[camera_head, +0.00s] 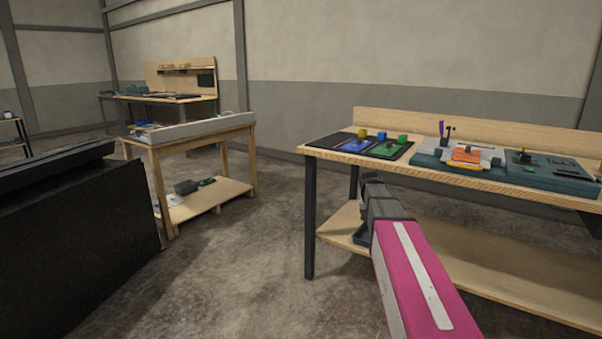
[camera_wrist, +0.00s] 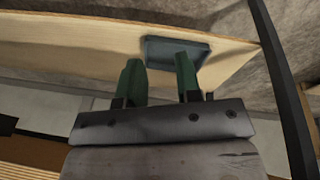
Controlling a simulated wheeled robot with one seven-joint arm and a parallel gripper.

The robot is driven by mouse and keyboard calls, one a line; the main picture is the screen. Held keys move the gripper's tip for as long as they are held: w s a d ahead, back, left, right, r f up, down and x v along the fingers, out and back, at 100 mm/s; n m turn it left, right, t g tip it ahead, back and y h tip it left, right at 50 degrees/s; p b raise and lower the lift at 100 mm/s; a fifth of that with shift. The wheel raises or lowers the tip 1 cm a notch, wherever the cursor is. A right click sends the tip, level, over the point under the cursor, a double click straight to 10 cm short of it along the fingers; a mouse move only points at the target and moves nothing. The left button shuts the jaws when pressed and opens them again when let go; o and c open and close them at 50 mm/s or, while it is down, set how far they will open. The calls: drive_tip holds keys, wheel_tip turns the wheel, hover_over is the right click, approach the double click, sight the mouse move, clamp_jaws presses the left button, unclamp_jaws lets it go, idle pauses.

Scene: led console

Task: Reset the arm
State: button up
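My pink and grey arm reaches in from the bottom right of the head view, ending in front of the workbench (camera_head: 330,152). My gripper (camera_wrist: 160,78) shows in the wrist view with two green fingers spread apart and nothing between them. In that view, a flat blue-grey object (camera_wrist: 160,48) lies on a wooden surface beyond the fingertips, partly hidden by one finger. In the head view the arm's grey end is beside the bench's lower shelf (camera_head: 450,245), below the top; the fingers cannot be made out there.
The bench top holds a blue tray (camera_head: 355,145), a green tray (camera_head: 386,150), a grey console with an orange part (camera_head: 466,155) and a teal case (camera_head: 550,170). A wooden table (camera_head: 190,130) and a black block (camera_head: 80,220) stand left. The floor between is clear.

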drive_tip(key=s+a+f+n, duration=0.1)
drive_tip(key=s+a+f, duration=0.2)
drive_tip(key=s+f, duration=0.2)
drive_tip(key=s+a+f+n+g+y, duration=0.1)
drive_tip(key=s+a+f, duration=0.3)
drive_tip(key=s, duration=0.8)
drive_tip(key=s+a+f+n+y, duration=0.1)
drive_tip(key=s+a+f, duration=0.2)
drive_tip(key=s+f, duration=0.4)
drive_tip(key=shift+s+a+n+g, duration=0.15)
drive_tip(key=shift+s+n+g, duration=0.15)
drive_tip(key=shift+s, duration=0.55)
